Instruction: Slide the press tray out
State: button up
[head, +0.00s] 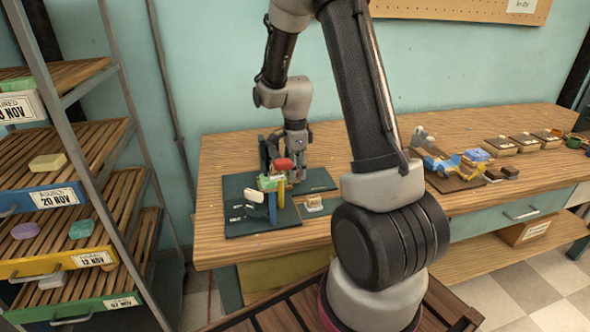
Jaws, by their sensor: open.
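A small press (269,184) with a red knob, a green upper part and blue and yellow posts stands on a dark green mat (240,222) at the left of the wooden bench. A whitish piece (254,196) shows at the front left of the press. I cannot make out a press tray clearly at this size. My gripper (297,170) points down right beside the press, at its back right. It is open. Whether it touches the press I cannot tell. My arm hides the middle of the bench.
A small light block (313,203) lies right of the press. A tool board (450,168) and several small boxes (500,147) stand farther right on the bench. A slatted drying rack (60,190) with soaps and date cards stands at the left.

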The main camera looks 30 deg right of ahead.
jog(key=shift+f, duration=0.2)
grip_shut()
jog(key=s+d, duration=0.1)
jog(key=d, duration=0.3)
jog(key=s+d, duration=0.1)
jog(key=d, duration=0.3)
jog(key=s+d, duration=0.1)
jog(key=d, duration=0.3)
jog(key=shift+s, duration=0.2)
grip_release()
jog(key=shift+d, duration=0.1)
jog(key=shift+r, duration=0.1)
notch_tip(320, 180, up, 12)
